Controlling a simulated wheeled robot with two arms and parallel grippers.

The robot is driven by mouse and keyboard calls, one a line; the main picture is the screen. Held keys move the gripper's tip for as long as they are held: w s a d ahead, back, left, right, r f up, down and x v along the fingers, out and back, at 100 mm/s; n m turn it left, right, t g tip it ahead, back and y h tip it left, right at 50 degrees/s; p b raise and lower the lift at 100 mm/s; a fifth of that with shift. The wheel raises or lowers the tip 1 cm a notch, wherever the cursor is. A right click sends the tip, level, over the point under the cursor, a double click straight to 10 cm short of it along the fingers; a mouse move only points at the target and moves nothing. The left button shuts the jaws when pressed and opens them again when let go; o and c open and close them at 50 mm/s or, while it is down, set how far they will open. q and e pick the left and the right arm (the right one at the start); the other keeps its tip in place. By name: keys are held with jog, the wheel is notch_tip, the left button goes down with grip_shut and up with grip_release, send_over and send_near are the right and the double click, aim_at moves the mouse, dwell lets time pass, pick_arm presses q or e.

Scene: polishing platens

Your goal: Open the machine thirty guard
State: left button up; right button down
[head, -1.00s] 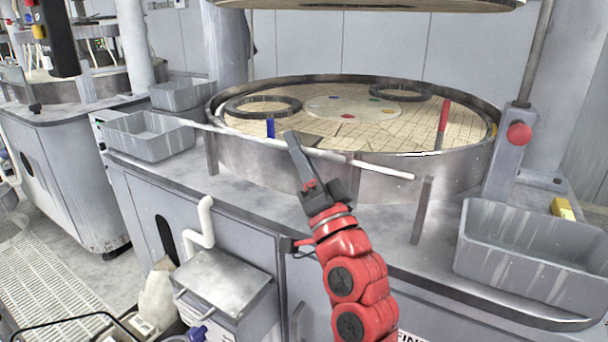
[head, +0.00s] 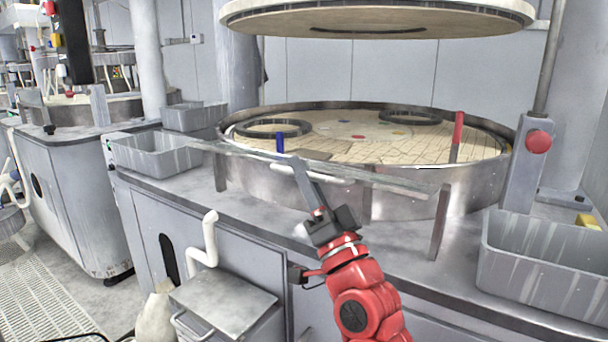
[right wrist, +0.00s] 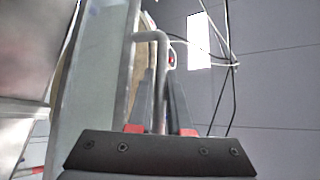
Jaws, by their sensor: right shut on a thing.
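The grip point is partly hidden by the fingers. My left gripper is out of view.
The tiled platen (head: 350,148) lies behind the guard, with a round upper plate (head: 380,22) above it. A grey bin (head: 155,155) stands left and another (head: 545,262) right. A red knob (head: 539,141) is on the right column. A metal box (head: 225,295) is below.

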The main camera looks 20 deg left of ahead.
jog(key=c, duration=0.8)
grip_release()
jog(key=shift+c, duration=0.2)
jog(key=p+v, duration=0.6)
jog(key=v, duration=1.1)
jog(key=shift+f, duration=0.2)
jog(key=shift+s+d, duration=0.1)
jog(key=shift+c, duration=0.3)
